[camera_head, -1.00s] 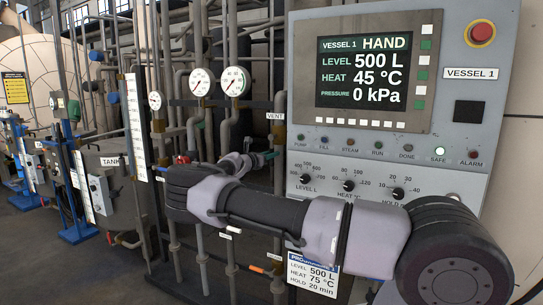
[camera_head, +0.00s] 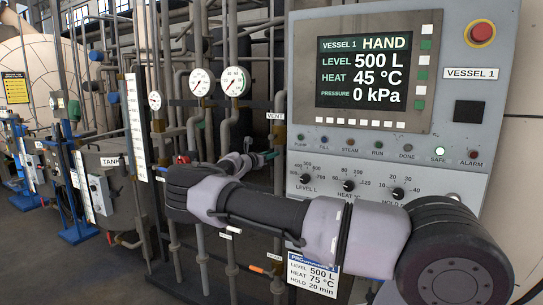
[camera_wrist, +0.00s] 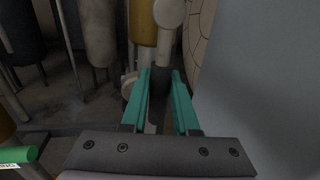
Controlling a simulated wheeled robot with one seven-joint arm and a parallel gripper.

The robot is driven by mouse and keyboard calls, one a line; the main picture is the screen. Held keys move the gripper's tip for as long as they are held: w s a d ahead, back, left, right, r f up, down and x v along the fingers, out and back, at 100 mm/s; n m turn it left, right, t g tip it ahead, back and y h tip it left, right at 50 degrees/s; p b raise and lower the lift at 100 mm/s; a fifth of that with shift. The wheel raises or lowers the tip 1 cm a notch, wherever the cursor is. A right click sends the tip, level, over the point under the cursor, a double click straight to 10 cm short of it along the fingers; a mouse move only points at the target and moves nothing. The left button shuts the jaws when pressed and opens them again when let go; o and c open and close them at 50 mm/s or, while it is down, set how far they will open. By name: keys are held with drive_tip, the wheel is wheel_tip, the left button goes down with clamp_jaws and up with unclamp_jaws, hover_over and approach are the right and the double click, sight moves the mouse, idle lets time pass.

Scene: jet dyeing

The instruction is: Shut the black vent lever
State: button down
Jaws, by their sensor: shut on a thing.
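My gripper (camera_wrist: 160,78) has two teal fingers, closed on a dark piece between them, which I take to be the black vent lever (camera_wrist: 158,90). In the head view my gripper (camera_head: 270,155) is small and partly covered by my own wrist, just below the VENT label (camera_head: 275,115) on the pipework. The lever cannot be made out clearly there, and its angle is hard to tell.
The grey control panel (camera_head: 466,130) stands close at the right and reads 500 L, 45 °C and 0 kPa. A pale pipe (camera_wrist: 168,14) rises beyond my fingertips.

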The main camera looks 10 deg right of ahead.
drive_tip(key=shift+a, duration=0.15)
idle(0.3)
drive_tip(key=w+a+r+m+y, duration=0.4)
drive_tip(key=r+m, duration=0.3)
drive_tip(key=m, duration=0.8)
drive_tip(key=shift+a+r+m+t, duration=0.15)
drive_tip(key=shift+a+m+t, duration=0.2)
drive_tip(key=shift+a, duration=0.5)
drive_tip(key=shift+w, duration=0.1)
drive_tip(key=c, duration=0.7)
unclamp_jaws()
drive_tip(key=v, duration=1)
drive_tip(key=shift+s+a+r, duration=0.15)
drive_tip(key=shift+s+a, duration=0.05)
drive_tip(key=shift+s, duration=0.15)
